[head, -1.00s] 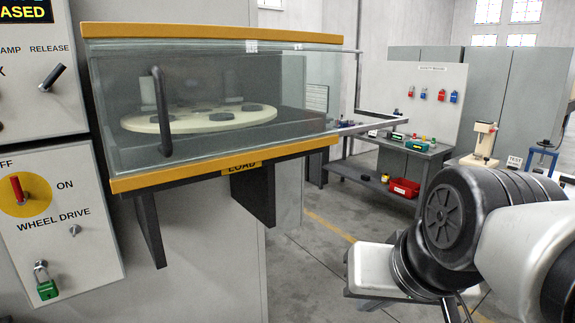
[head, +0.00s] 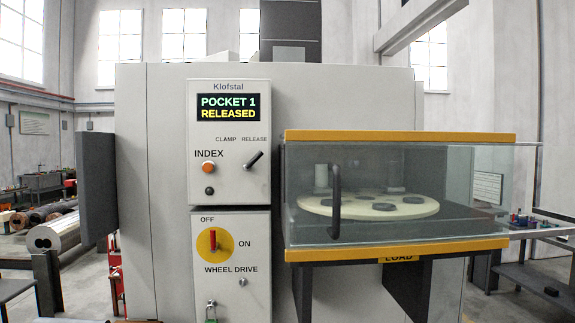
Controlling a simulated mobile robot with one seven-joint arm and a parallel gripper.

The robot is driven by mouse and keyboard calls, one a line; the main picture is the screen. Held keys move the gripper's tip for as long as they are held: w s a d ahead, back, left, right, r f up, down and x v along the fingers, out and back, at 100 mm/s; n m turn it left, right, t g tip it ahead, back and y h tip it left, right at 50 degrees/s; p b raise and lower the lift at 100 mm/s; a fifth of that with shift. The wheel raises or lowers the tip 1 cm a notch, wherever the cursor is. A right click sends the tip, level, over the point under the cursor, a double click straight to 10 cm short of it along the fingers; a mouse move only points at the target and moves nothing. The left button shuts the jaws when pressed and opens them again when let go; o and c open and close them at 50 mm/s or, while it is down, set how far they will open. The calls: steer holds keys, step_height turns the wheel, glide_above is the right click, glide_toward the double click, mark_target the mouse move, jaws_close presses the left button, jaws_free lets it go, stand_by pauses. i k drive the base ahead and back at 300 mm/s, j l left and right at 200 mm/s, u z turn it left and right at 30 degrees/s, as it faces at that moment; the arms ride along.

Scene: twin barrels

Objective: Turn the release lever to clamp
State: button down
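The release lever (head: 254,159) is a small dark handle on the white Klofstal control panel (head: 231,185). It tilts up and right, toward the RELEASE label; the CLAMP label is to its upper left. The display (head: 228,107) above it reads "POCKET 1 RELEASED". My gripper is not in view.
A clear guarded enclosure (head: 395,200) with a dark vertical handle (head: 335,200) juts out right of the panel.

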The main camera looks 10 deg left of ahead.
mark_target(246, 167)
steer(key=u, duration=0.8)
